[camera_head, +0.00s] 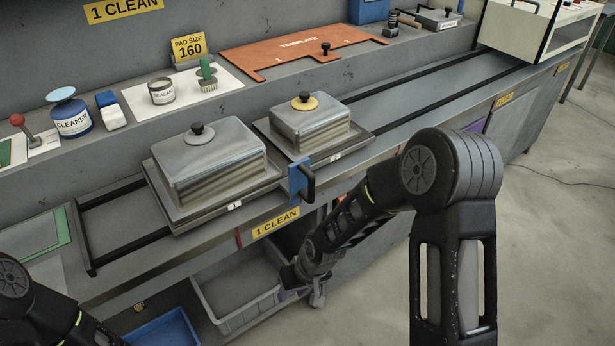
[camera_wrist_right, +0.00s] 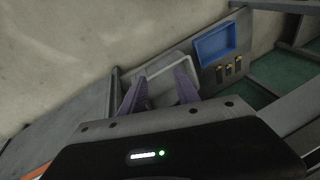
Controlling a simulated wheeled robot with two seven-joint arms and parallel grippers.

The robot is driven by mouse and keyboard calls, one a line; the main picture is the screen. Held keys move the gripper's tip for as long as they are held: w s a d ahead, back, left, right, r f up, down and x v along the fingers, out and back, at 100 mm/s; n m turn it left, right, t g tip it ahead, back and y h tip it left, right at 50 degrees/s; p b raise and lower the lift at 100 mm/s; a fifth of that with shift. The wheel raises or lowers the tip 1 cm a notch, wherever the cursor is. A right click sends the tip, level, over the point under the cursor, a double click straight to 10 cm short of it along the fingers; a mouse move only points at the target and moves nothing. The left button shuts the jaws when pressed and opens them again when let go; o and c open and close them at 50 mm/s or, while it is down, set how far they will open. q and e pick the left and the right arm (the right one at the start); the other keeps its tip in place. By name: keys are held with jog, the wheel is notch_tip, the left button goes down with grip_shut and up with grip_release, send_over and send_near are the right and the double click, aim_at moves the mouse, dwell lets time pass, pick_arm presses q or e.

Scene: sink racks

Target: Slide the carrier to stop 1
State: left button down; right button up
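The carrier stands on the dark rails of the counter. It has a larger tray (camera_head: 180,218) with a steel lidded box (camera_head: 210,165) and a smaller tray (camera_head: 345,150) with a steel lidded box (camera_head: 312,125). A blue block with a black handle (camera_head: 302,181) sits at its front edge. A yellow "1 CLEAN" label (camera_head: 275,223) is on the counter front below the larger tray. My right gripper (camera_head: 318,292) is low in front of the counter, below and apart from the handle. In the right wrist view its purple fingers (camera_wrist_right: 160,88) are apart and empty. My left gripper is out of view.
The rails (camera_head: 430,90) run clear to the right toward a white machine (camera_head: 535,30). A grey bin (camera_head: 240,318) and a blue bin (camera_head: 165,330) are on the lower shelf. Cleaner (camera_head: 70,117), brush (camera_head: 207,78) and orange template (camera_head: 290,52) lie on the back ledge.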

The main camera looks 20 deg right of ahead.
aim_at(313, 183)
jog(key=w+d+r, duration=0.3)
jog(key=r, duration=0.6)
jog(key=w+d+r+t+h+p, duration=0.1)
jog(key=w+d+r, duration=0.2)
jog(key=r, duration=0.6)
jog(key=w+d+r+t+h, duration=0.1)
jog(key=w+d+r, duration=0.2)
jog(key=r, duration=0.7)
jog(key=shift+w+d+p, duration=0.3)
jog(key=shift+w+d, duration=0.1)
jog(key=shift+w, duration=0.35)
jog(key=shift+w+f, duration=0.1)
jog(key=shift+w, duration=0.1)
jog(key=shift+n, duration=0.3)
jog(key=p+x, duration=0.1)
jog(key=x, duration=0.6)
jog(key=shift+d+f, duration=0.1)
jog(key=shift+f, duration=0.2)
jog(key=shift+c, duration=0.6)
grip_shut()
